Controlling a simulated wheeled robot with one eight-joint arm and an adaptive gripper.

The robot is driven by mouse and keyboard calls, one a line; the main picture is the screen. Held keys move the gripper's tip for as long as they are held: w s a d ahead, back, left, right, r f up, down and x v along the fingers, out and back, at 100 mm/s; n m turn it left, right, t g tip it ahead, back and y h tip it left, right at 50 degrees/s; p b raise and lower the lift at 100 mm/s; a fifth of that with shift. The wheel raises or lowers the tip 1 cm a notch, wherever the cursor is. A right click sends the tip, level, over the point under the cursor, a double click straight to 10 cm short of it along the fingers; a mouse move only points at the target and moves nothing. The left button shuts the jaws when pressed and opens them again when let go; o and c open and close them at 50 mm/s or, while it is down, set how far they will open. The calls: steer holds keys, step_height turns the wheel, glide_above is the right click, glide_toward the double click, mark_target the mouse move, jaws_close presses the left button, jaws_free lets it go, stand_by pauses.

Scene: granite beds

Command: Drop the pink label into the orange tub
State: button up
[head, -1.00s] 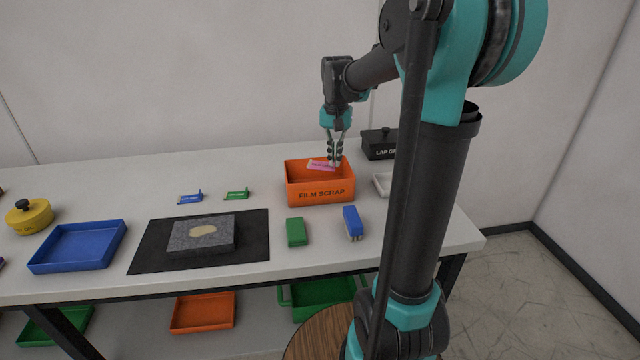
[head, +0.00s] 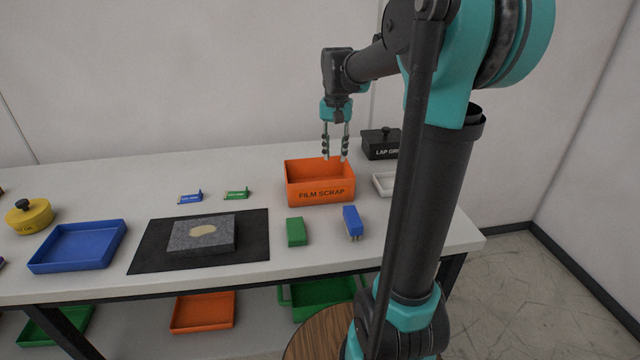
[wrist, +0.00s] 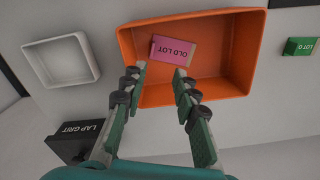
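The orange tub (head: 321,193), marked FILM SCRAP, stands on the table below my gripper. It also shows in the wrist view (wrist: 245,85). The pink label (wrist: 173,50), with OLD LOT on it, lies inside the tub near one wall in the wrist view. In the head view the tub's front wall hides it. My gripper (head: 335,159) is open and empty, its fingertips just over the tub's back part. In the wrist view my gripper (wrist: 160,70) has its fingers spread apart, with the label beyond the tips.
A black LAP GRIT box (head: 380,146) and a white tray (head: 382,184) stand right of the tub. Green (head: 296,232) and blue (head: 352,223) blocks lie in front. A grey slab (head: 200,237) rests on a black mat (head: 150,262). A blue tray (head: 78,247) is further left.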

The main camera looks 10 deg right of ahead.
step_height(320, 180, up, 10)
stand_by(0.3)
steer(key=shift+f, duration=0.1)
